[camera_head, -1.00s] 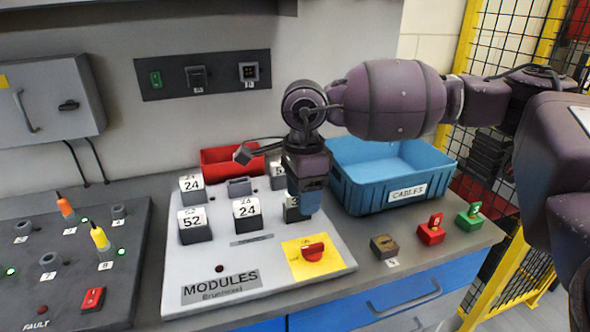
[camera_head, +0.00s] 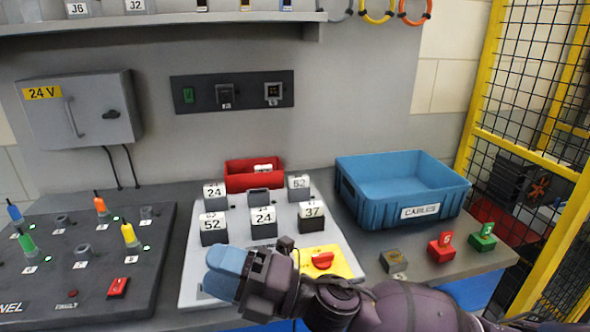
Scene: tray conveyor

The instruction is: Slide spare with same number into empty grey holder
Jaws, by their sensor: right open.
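The modules panel (camera_head: 190,281) is a light board with white-topped, numbered modules. The front row shows 52 (camera_head: 213,228), 24 (camera_head: 263,220) and 37 (camera_head: 311,217). The back row shows 24 (camera_head: 214,195) at left and 52 (camera_head: 299,187) at right. Between them is a grey holder (camera_head: 259,197) with no white module in it. A white-topped piece (camera_head: 262,169) shows in the red bin (camera_head: 240,181) behind; its number is unreadable. My right gripper (camera_head: 226,273), with blue fingertips, is open above the panel's front part, nearer than the modules. My left gripper is out of view.
A blue CABLES crate (camera_head: 372,211) stands right of the panel. A dark plug panel (camera_head: 80,270) lies left. A yellow switch plate (camera_head: 338,257) is partly behind my arm.

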